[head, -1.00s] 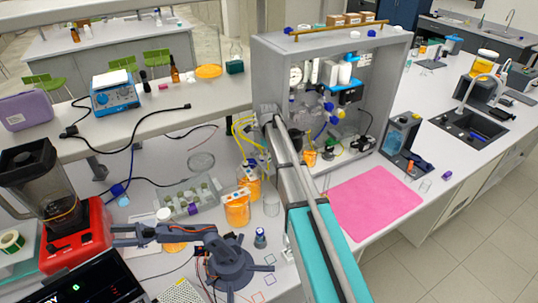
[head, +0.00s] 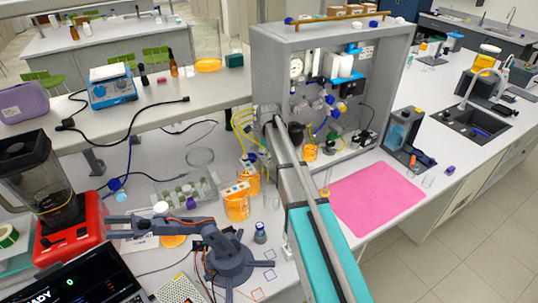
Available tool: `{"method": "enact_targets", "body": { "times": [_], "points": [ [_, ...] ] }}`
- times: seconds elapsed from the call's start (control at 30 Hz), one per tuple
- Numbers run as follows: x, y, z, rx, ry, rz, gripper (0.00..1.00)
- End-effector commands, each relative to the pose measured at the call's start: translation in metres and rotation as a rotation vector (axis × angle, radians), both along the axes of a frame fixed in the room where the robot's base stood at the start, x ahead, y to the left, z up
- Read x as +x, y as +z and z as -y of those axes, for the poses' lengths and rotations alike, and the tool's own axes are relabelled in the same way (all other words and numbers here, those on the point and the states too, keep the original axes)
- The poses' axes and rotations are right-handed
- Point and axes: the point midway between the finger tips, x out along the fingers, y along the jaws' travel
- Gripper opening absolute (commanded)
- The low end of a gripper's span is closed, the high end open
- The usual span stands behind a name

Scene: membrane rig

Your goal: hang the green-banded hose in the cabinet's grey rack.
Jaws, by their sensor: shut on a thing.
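The grey cabinet (head: 268,75) stands open at the back of the bench, with pumps and fittings inside. My arm reaches up to its left side. My gripper (head: 297,133) shows as a small dark shape at the cabinet's opening, partly hidden by my arm; its fingertips are too small to make out. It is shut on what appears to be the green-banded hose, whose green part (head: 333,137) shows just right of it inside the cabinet. The contact itself cannot be seen. The grey rack cannot be told apart from the cabinet's grey walls.
Yellow tubes (head: 241,124) loop at the cabinet's left side. An orange beaker (head: 310,152) stands inside, low down. Another orange beaker (head: 237,204) and a small dark robot arm (head: 228,258) stand left of my arm. A pink mat (head: 375,197) lies clear to the right.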

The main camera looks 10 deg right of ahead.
Motion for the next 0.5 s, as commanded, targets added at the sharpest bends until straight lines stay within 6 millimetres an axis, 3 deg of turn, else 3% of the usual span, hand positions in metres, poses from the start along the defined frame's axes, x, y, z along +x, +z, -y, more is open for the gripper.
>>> {"method": "enact_targets", "body": {
  "times": [0.5],
  "points": [
    [0.0, -0.0083, 0.0003, 0.0, 0.0, 0.0, 0.0]
  ]
}}
